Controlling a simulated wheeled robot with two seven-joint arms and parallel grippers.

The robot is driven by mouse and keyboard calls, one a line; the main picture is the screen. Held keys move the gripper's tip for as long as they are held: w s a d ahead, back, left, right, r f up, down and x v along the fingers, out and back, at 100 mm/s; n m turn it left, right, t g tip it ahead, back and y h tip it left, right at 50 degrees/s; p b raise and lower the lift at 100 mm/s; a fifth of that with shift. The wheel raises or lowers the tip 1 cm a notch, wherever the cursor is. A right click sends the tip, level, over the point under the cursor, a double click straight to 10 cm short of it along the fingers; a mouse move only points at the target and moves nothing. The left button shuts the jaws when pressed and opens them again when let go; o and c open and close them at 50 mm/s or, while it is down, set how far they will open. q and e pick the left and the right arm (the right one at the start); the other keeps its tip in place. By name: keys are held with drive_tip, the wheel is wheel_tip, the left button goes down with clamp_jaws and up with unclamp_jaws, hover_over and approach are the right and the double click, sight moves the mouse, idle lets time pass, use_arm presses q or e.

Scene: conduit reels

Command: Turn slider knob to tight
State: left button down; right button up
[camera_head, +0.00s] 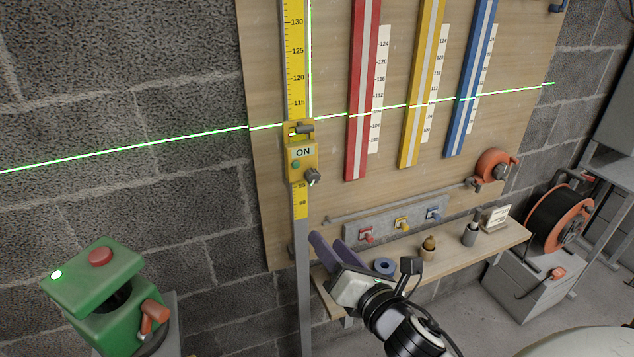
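The slider (302,163) is a yellow block with an "ON" label and a green button, mounted on a vertical yellow ruler rail (297,60). Its dark knob (312,177) sticks out at the slider's lower right. A tight marking is too small to read. My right gripper (326,239) reaches in from the lower right, below the knob and apart from it. Its two purple fingers are spread with a gap and nothing between them. My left gripper is not in view.
A wooden shelf (505,243) holds a blue tape roll (384,266) and small cups near my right wrist. Red, yellow and blue strips hang on the board above. A green machine (95,285) stands at lower left. An orange cable reel (560,220) stands at right.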

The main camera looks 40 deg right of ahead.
sight(314, 179)
wheel_tip(314, 179, up, 7)
drive_tip(key=d+n+t+h, duration=0.1)
drive_tip(key=d+n+t, duration=0.1)
drive_tip(key=n, duration=0.2)
drive_tip(key=shift+g, duration=0.3)
drive_tip(key=p+x, duration=0.1)
drive_tip(key=x, duration=0.8)
drive_tip(key=shift+w, duration=0.25)
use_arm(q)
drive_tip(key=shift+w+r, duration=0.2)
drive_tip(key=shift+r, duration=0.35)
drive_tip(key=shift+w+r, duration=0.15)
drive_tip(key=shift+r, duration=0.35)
use_arm(e)
drive_tip(key=shift+x, duration=0.8)
clamp_jaws()
use_arm(q)
drive_tip(key=shift+p, duration=0.3)
